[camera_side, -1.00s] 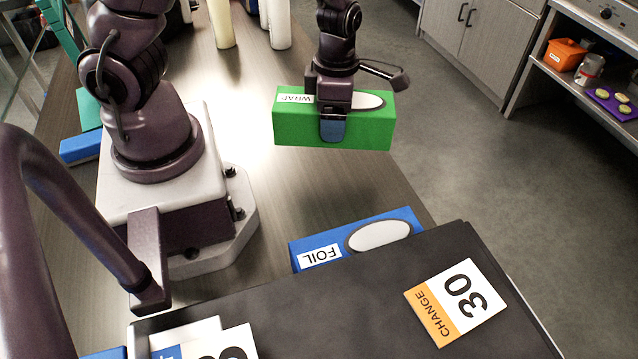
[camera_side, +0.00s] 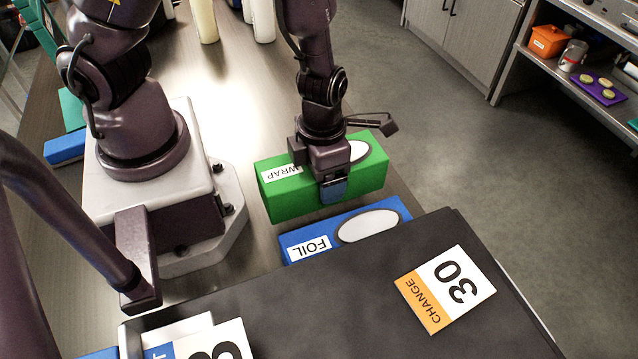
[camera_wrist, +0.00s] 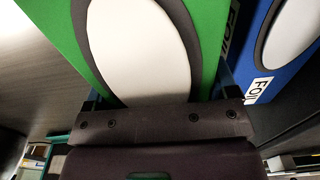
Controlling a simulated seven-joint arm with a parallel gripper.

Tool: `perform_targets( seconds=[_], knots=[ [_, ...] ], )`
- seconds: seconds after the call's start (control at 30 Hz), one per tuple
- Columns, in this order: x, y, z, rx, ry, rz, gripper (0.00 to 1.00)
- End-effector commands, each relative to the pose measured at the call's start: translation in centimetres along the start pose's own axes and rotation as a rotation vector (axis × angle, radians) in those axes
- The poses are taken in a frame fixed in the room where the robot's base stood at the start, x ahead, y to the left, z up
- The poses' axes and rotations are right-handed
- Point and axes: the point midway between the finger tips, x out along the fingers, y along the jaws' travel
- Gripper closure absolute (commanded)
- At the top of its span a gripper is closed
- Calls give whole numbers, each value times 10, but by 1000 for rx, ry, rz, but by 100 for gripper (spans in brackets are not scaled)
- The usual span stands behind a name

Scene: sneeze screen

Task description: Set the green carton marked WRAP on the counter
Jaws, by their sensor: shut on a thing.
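The green carton (camera_side: 290,198) has a white label reading WRAP and a white oval on top. My gripper (camera_side: 333,188) is shut on it, with one finger showing on the carton's near side. The carton sits just behind the blue FOIL carton in the side view; I cannot tell whether it touches the counter (camera_side: 225,300) or is still above it. In the wrist view the green carton (camera_wrist: 205,45) fills the upper middle, and its white oval is partly hidden by my gripper (camera_wrist: 160,110).
The blue FOIL carton (camera_side: 295,250) lies close beside the green one, against a black box (camera_side: 370,310) marked CHANGE 30. Pale cylinders (camera_side: 262,20) stand at the back of the counter. A shelf with an orange pot (camera_side: 549,42) is across the floor.

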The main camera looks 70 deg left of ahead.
Motion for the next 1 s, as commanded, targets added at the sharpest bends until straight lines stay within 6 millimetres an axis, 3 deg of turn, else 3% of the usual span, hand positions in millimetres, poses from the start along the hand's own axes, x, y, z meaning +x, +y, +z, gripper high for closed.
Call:
perform_targets(
  seconds=[0.6, 1.0],
  knots=[
    [39, 0, -1, -1, 2, -3, 58],
    [42, 0, 0, 0, 1, -2, 58]
  ],
)
